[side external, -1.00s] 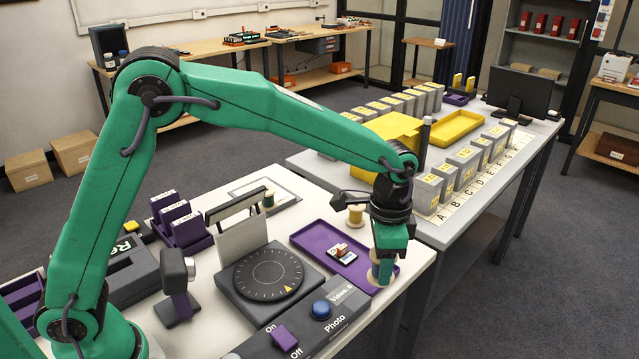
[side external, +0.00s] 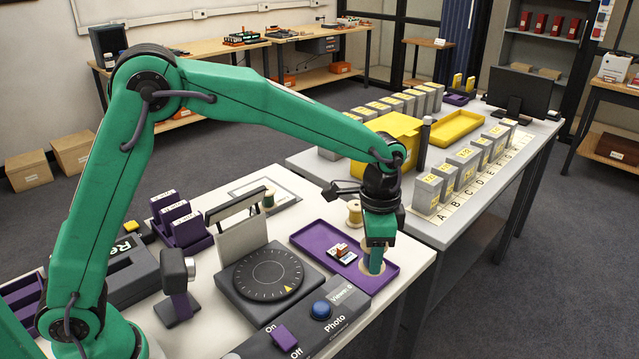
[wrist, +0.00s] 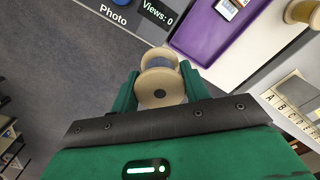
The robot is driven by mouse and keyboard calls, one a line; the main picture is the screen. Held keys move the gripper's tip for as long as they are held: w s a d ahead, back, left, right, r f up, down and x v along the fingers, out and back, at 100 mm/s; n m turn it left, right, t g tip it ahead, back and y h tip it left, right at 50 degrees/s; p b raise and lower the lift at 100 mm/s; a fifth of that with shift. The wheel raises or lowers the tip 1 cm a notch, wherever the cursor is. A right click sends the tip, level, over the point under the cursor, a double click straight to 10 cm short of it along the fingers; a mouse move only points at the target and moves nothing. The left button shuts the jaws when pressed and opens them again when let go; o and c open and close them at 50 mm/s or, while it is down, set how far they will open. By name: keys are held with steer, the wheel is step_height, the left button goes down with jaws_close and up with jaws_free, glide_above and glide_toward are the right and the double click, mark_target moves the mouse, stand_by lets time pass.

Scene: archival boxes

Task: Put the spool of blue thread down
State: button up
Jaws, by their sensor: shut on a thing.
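The spool (side external: 371,271) has pale wooden flanges and is in my gripper (side external: 376,262). In the wrist view the spool (wrist: 160,88) sits between the two green fingers, with a strip of bluish thread showing between its flanges. My gripper points down and is shut on the spool. In the side view the spool overlaps the front right end of the purple tray (side external: 318,232); the fingers hide much of it. I cannot tell whether its underside touches anything.
A small label-like item (side external: 342,254) lies in the tray. A turntable (side external: 262,275) and a button panel (side external: 320,308) are to the left.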

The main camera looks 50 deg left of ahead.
steer(key=w+a+f, duration=0.2)
steer(key=a, duration=0.5)
steer(key=w+a+f, duration=0.2)
steer(key=a, duration=0.6)
steer(key=w+a+f, duration=0.2)
steer(key=w+a, duration=0.1)
steer(key=a, duration=0.4)
steer(key=shift+a+f, duration=0.2)
steer(key=shift+f, duration=2.2)
steer(key=shift+f, duration=0.2)
steer(key=o, duration=1)
steer(key=shift+r, duration=0.15)
step_height(320, 180, up, 12)
steer(key=shift+r, duration=0.1)
